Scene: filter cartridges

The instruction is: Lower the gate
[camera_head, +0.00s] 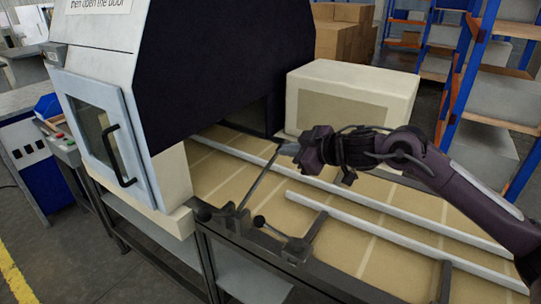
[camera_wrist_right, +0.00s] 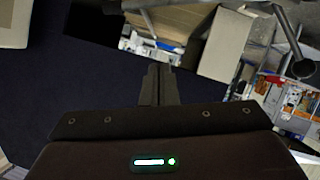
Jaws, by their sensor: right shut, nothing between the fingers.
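My right gripper (camera_head: 287,149) is over the far part of the conveyor, in front of the cream box-shaped housing. Its fingers are shut and empty; they also show closed together in the right wrist view (camera_wrist_right: 158,84). A thin dark rod (camera_head: 259,181) slants up from the conveyor's near edge towards the fingertips. I cannot tell whether they touch it. I cannot tell surely which part is the gate. My left gripper is out of view.
A large machine with a dark side panel (camera_head: 215,60) and a glazed door (camera_head: 105,135) stands at left. The tan conveyor (camera_head: 225,172) has pale guide rails (camera_head: 390,228). The cream housing (camera_head: 350,90) stands behind my right gripper. Blue shelving (camera_head: 468,75) stands behind.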

